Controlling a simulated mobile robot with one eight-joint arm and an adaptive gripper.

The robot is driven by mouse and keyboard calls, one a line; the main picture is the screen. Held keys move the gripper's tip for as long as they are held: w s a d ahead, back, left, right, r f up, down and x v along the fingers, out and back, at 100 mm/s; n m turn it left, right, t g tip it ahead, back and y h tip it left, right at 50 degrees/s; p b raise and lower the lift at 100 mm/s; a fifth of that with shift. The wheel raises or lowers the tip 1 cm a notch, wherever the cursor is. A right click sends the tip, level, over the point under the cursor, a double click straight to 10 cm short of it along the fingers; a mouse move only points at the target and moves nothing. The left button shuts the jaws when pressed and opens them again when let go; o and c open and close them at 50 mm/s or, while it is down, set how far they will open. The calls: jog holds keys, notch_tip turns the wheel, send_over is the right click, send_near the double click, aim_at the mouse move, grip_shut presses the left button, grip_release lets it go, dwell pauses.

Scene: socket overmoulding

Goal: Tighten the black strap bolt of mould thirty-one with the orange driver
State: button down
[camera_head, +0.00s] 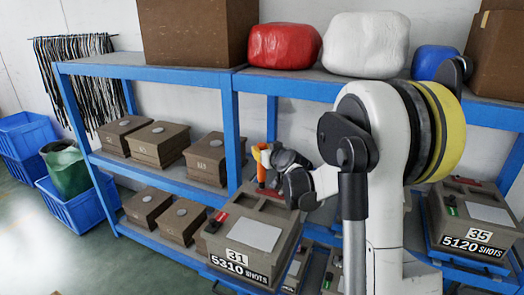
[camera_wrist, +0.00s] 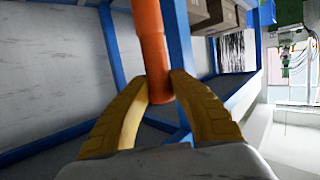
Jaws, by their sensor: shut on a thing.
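Mould thirty-one (camera_head: 262,212) is a grey-brown box with a pale plate on top and the label "31, 5310 SHOTS" on its front. My gripper (camera_head: 261,155) is above the back part of this mould, with its yellow fingers shut on the orange driver (camera_head: 261,177). The driver points down and its lower end is close to the mould's top; I cannot tell whether it touches. In the wrist view the driver (camera_wrist: 150,45) runs between my two yellow fingers (camera_wrist: 160,88). The black strap bolt cannot be made out; my arm and gripper cover part of the mould.
A red piece and a green piece (camera_head: 210,227) sit at the mould's left edge. Mould thirty-five (camera_head: 465,220) stands at the right. Blue shelves (camera_head: 231,125) behind hold several brown moulds (camera_head: 160,142). Red (camera_head: 283,45) and white bundles (camera_head: 365,44) lie on top. Blue bins (camera_head: 75,205) stand at left.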

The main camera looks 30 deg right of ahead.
jog(key=shift+s+f+b, duration=0.1)
jog(key=shift+f+b, duration=0.5)
jog(key=shift+f, duration=0.05)
dwell(1.7)
